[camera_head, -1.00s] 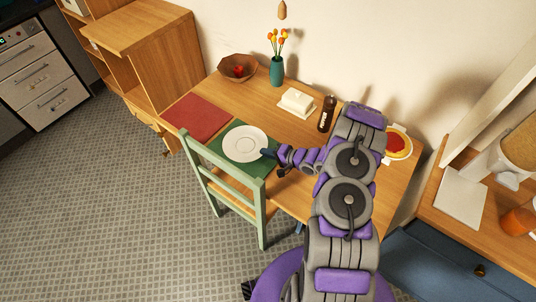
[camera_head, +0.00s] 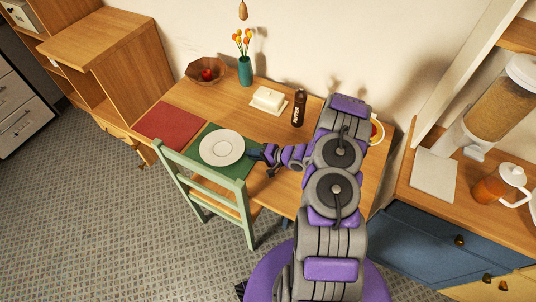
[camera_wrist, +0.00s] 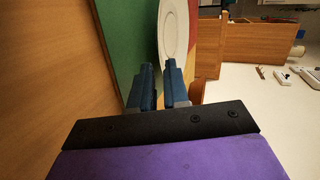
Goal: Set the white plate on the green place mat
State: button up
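The white plate (camera_head: 222,148) lies flat over the green place mat (camera_head: 240,170) on the wooden table, with green showing around it. My gripper (camera_head: 254,153) is low at the plate's right side, with a small gap to the rim in the head view. In the wrist view, the two blue fingers of my gripper (camera_wrist: 159,80) are parted with nothing clearly held between them. The plate (camera_wrist: 173,30) shows beyond the fingertips, and the right finger hides part of it. The green mat (camera_wrist: 128,35) is to the left there.
A red mat (camera_head: 172,122) lies left of the green one. A brown bowl (camera_head: 206,70), teal vase (camera_head: 245,71), butter dish (camera_head: 268,99) and dark pepper bottle (camera_head: 299,108) stand along the back. A green chair (camera_head: 205,185) is at the table's front edge.

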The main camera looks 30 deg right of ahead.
jog(key=p+v, duration=0.1)
jog(key=v, duration=0.6)
jog(key=shift+w+d, duration=0.1)
jog(key=shift+w, duration=0.05)
jog(key=shift+s+d+r, duration=0.2)
jog(key=shift+s+d, duration=0.05)
jog(key=shift+s, duration=0.2)
jog(key=w+d+r+n+g+h, duration=0.1)
jog(key=w+d+r+n+h, duration=0.15)
jog(key=d+r+h, duration=0.2)
jog(key=w+d+r+n+g+h, duration=0.1)
jog(key=w+d+r+h, duration=0.25)
jog(key=r, duration=0.25)
jog(key=s+a+r+n+g+h, duration=0.15)
jog(key=s+r+h, duration=0.3)
jog(key=r, duration=0.65)
jog(key=s+a+r+n+g+y, duration=0.1)
jog(key=s+a+r, duration=0.3)
jog(key=s, duration=0.8)
jog(key=s+a+r+n+g+y, duration=0.1)
jog(key=s+a+r+g, duration=0.3)
jog(key=s+a, duration=0.5)
jog(key=s+a+r+n+g+y, duration=0.1)
jog(key=s+a+r+g, duration=0.2)
jog(key=s, duration=1.1)
jog(key=a+r, duration=0.2)
jog(key=a, duration=0.2)
jog(key=shift+s+r+n, duration=0.2)
jog(key=shift+s+n, duration=0.15)
jog(key=shift+n, duration=0.05)
